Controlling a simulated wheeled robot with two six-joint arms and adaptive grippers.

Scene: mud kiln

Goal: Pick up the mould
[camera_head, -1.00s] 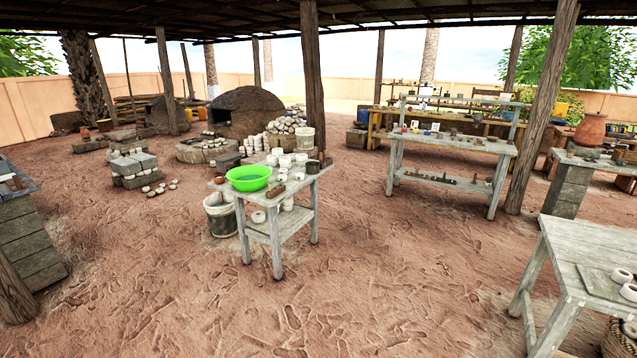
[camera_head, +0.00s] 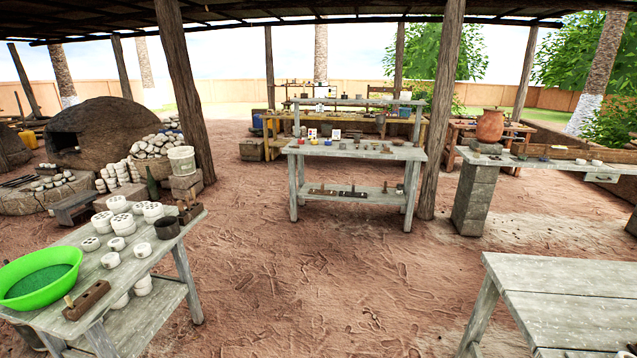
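I cannot tell for sure which thing is the mould. A brown wooden block with a peg (camera_head: 87,300) lies on the grey wooden table (camera_head: 66,243) at the lower left, in front of the green basin (camera_head: 38,278). Small dark pieces, one of them a brown block (camera_head: 323,192), lie on the lower shelf of the middle workbench (camera_head: 350,152). They are too small to make out. Neither of my grippers is in view.
A bare table (camera_head: 570,295) is at the lower right. Wooden posts (camera_head: 440,110) rise beside the workbench. The dirt floor (camera_head: 330,280) between the tables is clear.

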